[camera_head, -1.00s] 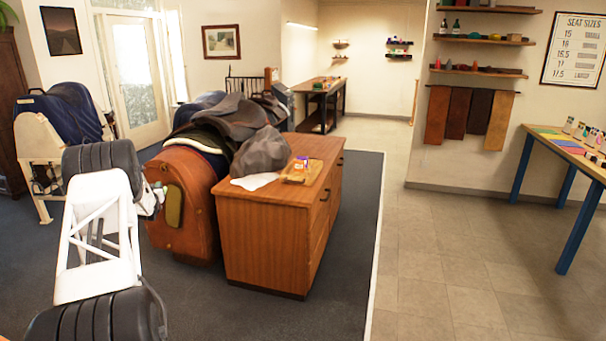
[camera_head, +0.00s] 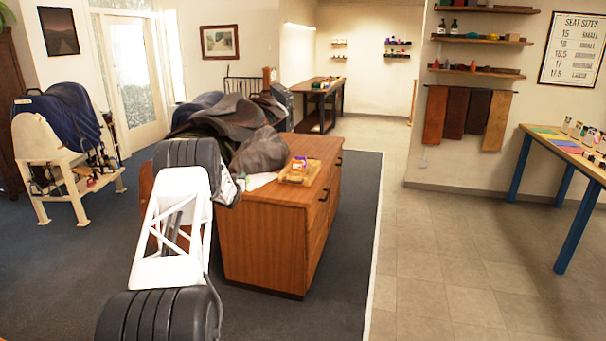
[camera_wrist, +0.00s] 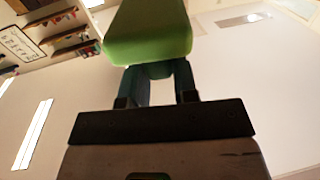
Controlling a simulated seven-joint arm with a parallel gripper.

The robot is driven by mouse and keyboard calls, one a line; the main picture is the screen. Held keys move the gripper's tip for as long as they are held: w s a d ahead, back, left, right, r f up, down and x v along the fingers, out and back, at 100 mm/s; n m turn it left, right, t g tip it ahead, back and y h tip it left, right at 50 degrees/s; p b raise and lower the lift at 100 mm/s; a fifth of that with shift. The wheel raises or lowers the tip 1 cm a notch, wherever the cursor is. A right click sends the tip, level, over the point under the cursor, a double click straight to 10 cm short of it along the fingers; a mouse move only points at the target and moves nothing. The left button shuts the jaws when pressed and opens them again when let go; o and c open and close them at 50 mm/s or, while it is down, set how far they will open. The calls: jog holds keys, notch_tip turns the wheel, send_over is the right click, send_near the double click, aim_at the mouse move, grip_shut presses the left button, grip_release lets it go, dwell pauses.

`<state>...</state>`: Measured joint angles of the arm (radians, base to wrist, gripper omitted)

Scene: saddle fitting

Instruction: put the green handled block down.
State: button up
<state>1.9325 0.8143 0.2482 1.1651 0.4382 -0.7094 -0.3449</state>
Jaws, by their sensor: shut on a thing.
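The green handled block (camera_wrist: 150,38) fills the top middle of the wrist view, held out in front of my gripper (camera_wrist: 157,82). The two dark fingers are shut on its lower part, which looks like the handle. Behind the block the wrist view shows pale ceiling and wall, so the wrist camera is tipped upward. In the head view my arm's links hide most of the gripper, and I cannot clearly make out the block there.
A wooden cabinet (camera_head: 262,240) stands in the middle, with a small wooden tray (camera_head: 284,180) holding small items on its top. A saddle stand (camera_head: 60,160) is at the left. Tiled floor at right is clear.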

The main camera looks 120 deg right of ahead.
jog(key=s+a+m+g+y, duration=0.1)
jog(key=s+a, duration=0.2)
jog(key=s, duration=0.5)
jog(key=s+a+m+g+y, duration=0.1)
jog(key=s+a, duration=0.3)
jog(key=s, duration=0.4)
notch_tip(320, 180, down, 13)
jog(key=shift+w+d+r, duration=0.2)
jog(key=shift+w+d, duration=0.1)
jog(key=shift+w, duration=0.15)
jog(key=shift+x, duration=7.05)
jog(key=shift+d, duration=0.2)
jog(key=shift+x, duration=1.85)
jog(key=shift+f, duration=0.1)
